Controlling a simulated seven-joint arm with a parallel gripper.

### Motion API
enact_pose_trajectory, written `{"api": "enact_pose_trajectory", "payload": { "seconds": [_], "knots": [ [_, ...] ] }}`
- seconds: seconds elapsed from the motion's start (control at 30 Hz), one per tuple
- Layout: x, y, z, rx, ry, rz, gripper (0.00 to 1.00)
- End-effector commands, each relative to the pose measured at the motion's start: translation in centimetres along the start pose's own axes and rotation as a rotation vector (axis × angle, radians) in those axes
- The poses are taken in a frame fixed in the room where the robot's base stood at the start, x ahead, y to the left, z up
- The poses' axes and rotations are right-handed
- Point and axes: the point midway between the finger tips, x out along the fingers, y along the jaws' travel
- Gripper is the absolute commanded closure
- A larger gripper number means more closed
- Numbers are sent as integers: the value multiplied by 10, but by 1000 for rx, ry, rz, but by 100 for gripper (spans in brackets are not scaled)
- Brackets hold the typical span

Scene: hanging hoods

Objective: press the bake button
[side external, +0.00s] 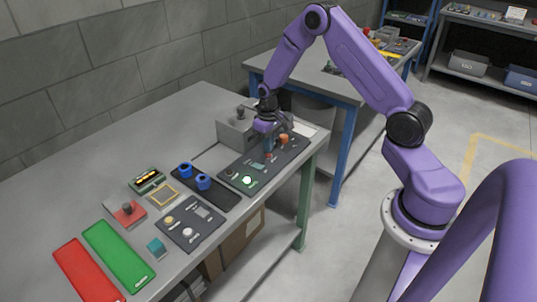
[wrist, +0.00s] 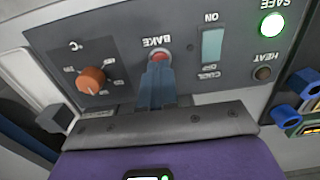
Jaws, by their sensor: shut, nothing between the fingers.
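The bake button is a red round button (wrist: 158,56) under the upside-down label BAKE in the wrist view. It sits on a dark grey control panel (wrist: 122,58), which also shows in the side view (side external: 236,168). My gripper (wrist: 158,70) is shut and empty, its blue-grey fingers together. The fingertips overlap the lower edge of the button in the wrist view; I cannot tell whether they touch it. In the side view my gripper (side external: 268,149) is over the panel, pointing down.
The panel has an orange knob (wrist: 92,79), a pale switch (wrist: 212,44), a lit green SAFE lamp (wrist: 272,25) and a dark HEAT lamp (wrist: 263,73). A grey box (side external: 234,130) stands behind.

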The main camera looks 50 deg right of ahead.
Motion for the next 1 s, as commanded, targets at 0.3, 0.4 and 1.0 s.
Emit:
{"api": "enact_pose_trajectory", "payload": {
  "seconds": [0.3,0.4,1.0],
  "knots": [
    [0,0,0,0,0,0,100],
    [0,0,0,0,0,0,100],
    [11,0,0,-1,-1,0,100]
  ]
}}
